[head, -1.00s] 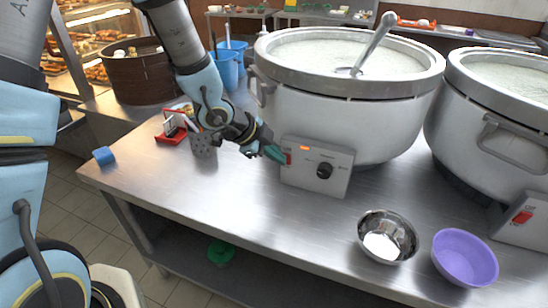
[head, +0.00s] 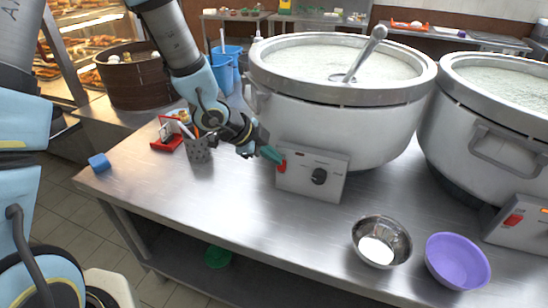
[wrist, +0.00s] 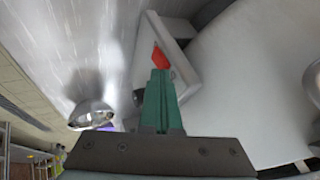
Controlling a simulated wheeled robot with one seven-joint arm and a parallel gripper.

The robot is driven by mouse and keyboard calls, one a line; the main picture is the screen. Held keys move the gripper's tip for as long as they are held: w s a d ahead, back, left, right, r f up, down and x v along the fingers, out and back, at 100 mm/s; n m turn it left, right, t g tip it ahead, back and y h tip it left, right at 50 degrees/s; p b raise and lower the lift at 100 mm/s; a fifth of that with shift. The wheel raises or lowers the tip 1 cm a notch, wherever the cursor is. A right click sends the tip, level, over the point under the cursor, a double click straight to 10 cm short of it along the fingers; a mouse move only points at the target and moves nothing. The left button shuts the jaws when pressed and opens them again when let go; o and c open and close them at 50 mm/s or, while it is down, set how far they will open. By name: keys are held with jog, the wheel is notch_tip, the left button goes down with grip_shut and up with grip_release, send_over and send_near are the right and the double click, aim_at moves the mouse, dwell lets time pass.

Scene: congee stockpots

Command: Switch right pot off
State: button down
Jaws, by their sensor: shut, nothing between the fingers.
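My gripper (head: 270,154) is shut, its green fingers touching or very close to the red switch (head: 281,166) on the control box (head: 328,188) of the left pot (head: 335,125). In the wrist view the same switch (wrist: 161,57) shows just beyond the fingertips (wrist: 160,78). The box has a black knob (head: 319,176); its indicator shows no orange light. The right pot (head: 455,140) stands at the far right, partly cut off by the picture edge. Its box (head: 520,236) has a red switch (head: 513,220), well away from my gripper.
A steel bowl (head: 365,228) and a purple bowl (head: 440,275) stand on the steel table's front right. A ladle (head: 365,50) leans in the left pot. The table front middle is clear.

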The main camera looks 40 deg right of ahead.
jog(key=shift+r, duration=0.2)
jog(key=p+v, duration=0.2)
jog(key=v, duration=0.8)
jog(key=shift+a+r+p, duration=0.25)
jog(key=shift+r+p, duration=0.05)
jog(key=shift+w, duration=0.1)
jog(key=w+a+n+t+y, duration=0.45)
jog(key=w+a+n, duration=0.75)
jog(key=a, duration=0.5)
jog(key=s+a+r+n+g+y, duration=0.1)
jog(key=s+a+n, duration=0.1)
jog(key=a+n, duration=0.5)
jog(key=s+a+r+n+g+y+b, duration=0.1)
jog(key=s+a+n+y, duration=0.1)
jog(key=a+n, duration=0.5)
jog(key=s+a, duration=0.1)
jog(key=a, duration=0.2)
jog(key=shift+a+r+n, duration=0.15)
jog(key=shift+r+n, duration=0.2)
jog(key=shift+n, duration=0.05)
